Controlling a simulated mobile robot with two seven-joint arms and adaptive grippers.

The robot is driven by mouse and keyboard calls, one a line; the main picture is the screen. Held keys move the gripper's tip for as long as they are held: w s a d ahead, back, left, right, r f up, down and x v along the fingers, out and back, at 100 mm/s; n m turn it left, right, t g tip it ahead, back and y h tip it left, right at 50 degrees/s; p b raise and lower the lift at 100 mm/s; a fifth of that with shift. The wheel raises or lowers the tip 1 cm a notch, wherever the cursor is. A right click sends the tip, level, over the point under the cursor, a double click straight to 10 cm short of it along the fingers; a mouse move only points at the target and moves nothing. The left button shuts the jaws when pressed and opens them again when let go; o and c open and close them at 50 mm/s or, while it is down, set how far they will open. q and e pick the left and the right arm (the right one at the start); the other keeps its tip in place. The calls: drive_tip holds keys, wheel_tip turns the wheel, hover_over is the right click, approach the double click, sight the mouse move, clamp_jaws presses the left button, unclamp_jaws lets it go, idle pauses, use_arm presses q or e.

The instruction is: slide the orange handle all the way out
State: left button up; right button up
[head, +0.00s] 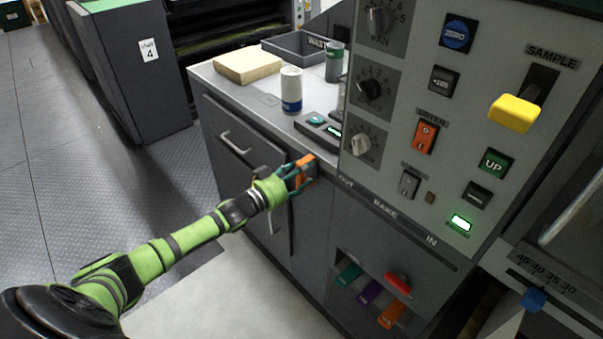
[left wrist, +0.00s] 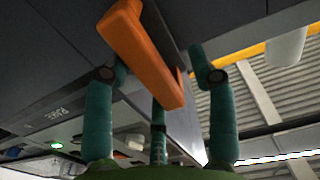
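The orange handle (head: 306,168) is at the left end of the panel's slide, near the word OUT and far from the word IN. My left gripper (head: 293,172) is at the handle, with its teal fingers around it. In the left wrist view the orange handle (left wrist: 143,52) runs slantwise between the fingers of my left gripper (left wrist: 160,65). One fingertip is close to its left side, and a gap shows between the handle and the right finger. Contact is hard to tell. My right gripper is not in view.
The grey control panel (head: 410,206) with knobs and switches rises right of the handle. A counter (head: 255,102) behind it holds a white cup (head: 291,90), a box and a bin. Below the panel is a recess with coloured tabs (head: 370,291). Open floor lies left.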

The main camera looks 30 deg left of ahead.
use_arm(q)
drive_tip(key=shift+r, duration=0.1)
drive_tip(key=v, duration=1.2)
idle(0.4)
drive_tip(key=s+a+f+n+g+y, duration=0.1)
drive_tip(key=s+a+f+g+y, duration=0.1)
drive_tip(key=f, duration=0.6)
drive_tip(key=s+a+f+n+g+y, duration=0.1)
drive_tip(key=s+a+f+y, duration=0.15)
drive_tip(key=f, duration=0.65)
drive_tip(key=s+d+f+n+g+y, duration=0.1)
drive_tip(key=s+f+g, duration=0.1)
drive_tip(key=s+f, duration=0.45)
drive_tip(key=s+d+f+g+y, duration=0.1)
drive_tip(key=s+f+g, duration=0.25)
drive_tip(key=f, duration=0.55)
drive_tip(key=s+d+f+g, duration=0.2)
drive_tip(key=s+d+f, duration=0.3)
drive_tip(key=s, duration=0.4)
drive_tip(key=s+d+f+m+g, duration=0.1)
drive_tip(key=s+d+f+g, duration=0.2)
drive_tip(key=s, duration=0.6)
drive_tip(key=s+d+f+g, duration=0.2)
drive_tip(key=s+d+f, duration=0.4)
drive_tip(key=s, duration=0.4)
drive_tip(key=shift+d+f+m, duration=0.3)
drive_tip(key=shift+d+f, duration=0.05)
drive_tip(key=shift+f, duration=0.05)
drive_tip(key=shift+g, duration=0.25)
